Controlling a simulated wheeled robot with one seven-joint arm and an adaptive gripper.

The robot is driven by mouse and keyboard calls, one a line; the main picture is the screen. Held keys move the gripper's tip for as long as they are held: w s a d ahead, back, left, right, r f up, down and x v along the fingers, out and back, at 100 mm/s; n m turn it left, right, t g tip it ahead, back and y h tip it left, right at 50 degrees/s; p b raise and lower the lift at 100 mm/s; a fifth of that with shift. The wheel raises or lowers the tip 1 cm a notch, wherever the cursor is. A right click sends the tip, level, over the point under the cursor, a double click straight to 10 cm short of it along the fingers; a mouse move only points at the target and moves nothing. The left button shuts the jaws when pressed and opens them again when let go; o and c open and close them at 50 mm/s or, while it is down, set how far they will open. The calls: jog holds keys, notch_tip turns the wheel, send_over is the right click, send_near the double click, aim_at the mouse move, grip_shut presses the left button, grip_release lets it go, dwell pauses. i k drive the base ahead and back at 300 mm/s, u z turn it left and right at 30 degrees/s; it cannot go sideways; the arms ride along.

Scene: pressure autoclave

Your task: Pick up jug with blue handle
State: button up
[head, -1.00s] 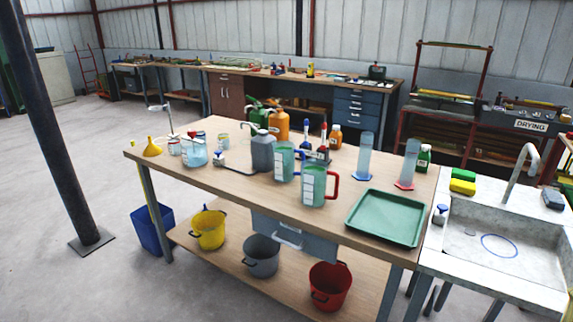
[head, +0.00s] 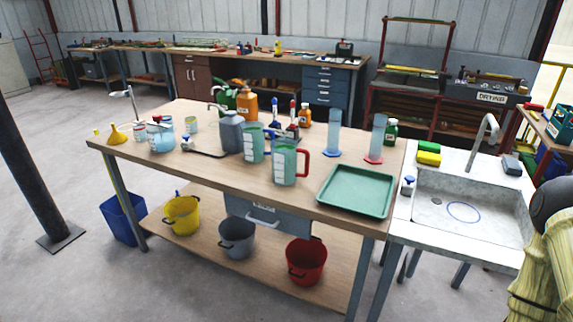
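The jug with the blue handle (head: 253,145) is a translucent jug with green content and white markings. It stands upright on the wooden workbench (head: 150,180). Its handle is at its right side and is partly hidden by the jug with the red handle (head: 285,166), which stands just in front of it and to the right. A grey jerrycan (head: 231,133) stands close at its left. My gripper is not in view.
A green tray (head: 356,191) lies at the bench's right end. Two measuring cylinders (head: 333,135) (head: 377,140) stand behind it. A sink (head: 470,210) adjoins at right. Buckets stand on the lower shelf. A black post (head: 30,170) stands at left.

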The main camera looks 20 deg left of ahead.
aim_at(252, 133)
jog(key=u, duration=0.05)
jog(key=k, duration=0.2)
jog(key=u, duration=1.6)
jog(key=i, duration=0.5)
